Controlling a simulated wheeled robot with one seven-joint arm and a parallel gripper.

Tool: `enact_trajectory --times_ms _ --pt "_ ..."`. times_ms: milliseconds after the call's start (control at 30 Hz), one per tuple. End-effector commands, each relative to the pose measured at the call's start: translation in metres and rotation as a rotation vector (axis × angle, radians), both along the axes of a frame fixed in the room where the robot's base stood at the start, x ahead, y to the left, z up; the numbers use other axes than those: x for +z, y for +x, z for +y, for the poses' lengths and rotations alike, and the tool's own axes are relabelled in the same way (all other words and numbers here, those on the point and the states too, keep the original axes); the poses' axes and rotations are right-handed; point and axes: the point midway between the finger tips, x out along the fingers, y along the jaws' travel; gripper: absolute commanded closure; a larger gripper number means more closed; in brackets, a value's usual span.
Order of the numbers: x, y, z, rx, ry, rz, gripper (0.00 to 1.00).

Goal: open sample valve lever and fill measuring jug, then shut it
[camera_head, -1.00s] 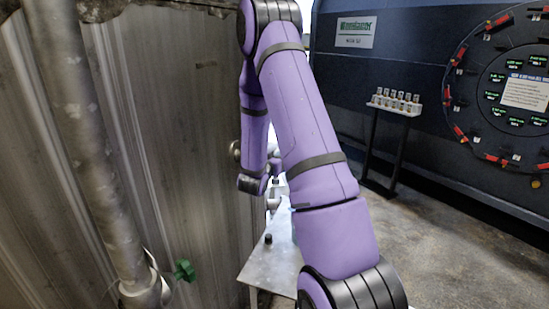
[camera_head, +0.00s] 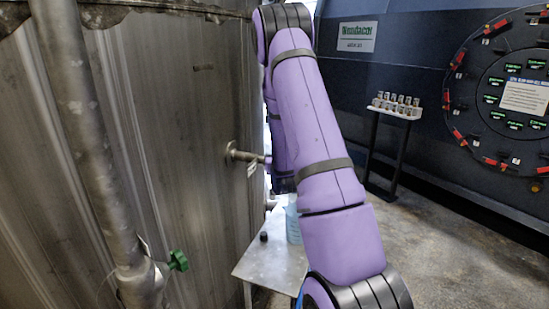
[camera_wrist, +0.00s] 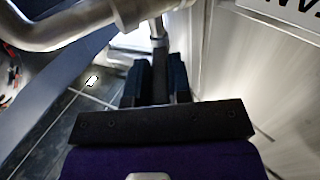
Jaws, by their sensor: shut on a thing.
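The sample valve pipe (camera_head: 245,156) sticks out of the metal tank wall, with a small tag hanging from it. The measuring jug (camera_head: 293,222), pale blue and see-through, stands upright on a metal table (camera_head: 262,262), partly hidden by my arm. In the wrist view, my gripper (camera_wrist: 158,82) is shut on a narrow dark bar, which looks like the valve lever (camera_wrist: 159,85), below a bright metal pipe (camera_wrist: 110,18). My arm hides the gripper and the lever in the head view. Whether liquid flows or the jug holds any cannot be told.
A small black object (camera_head: 264,236) sits on the table left of the jug. A thick pipe with a green handle (camera_head: 178,260) runs down the tank at left. A rack of sample bottles (camera_head: 396,106) stands at the back right. Open floor lies at right.

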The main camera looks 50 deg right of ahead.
Motion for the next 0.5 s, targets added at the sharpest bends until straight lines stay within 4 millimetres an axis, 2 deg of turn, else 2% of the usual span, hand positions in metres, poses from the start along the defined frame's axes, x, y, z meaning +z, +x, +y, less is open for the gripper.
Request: enact_trajectory --times_ms 500 --pt "0.0003 -0.0013 -0.0016 0.037 -0.001 -0.002 1.00"
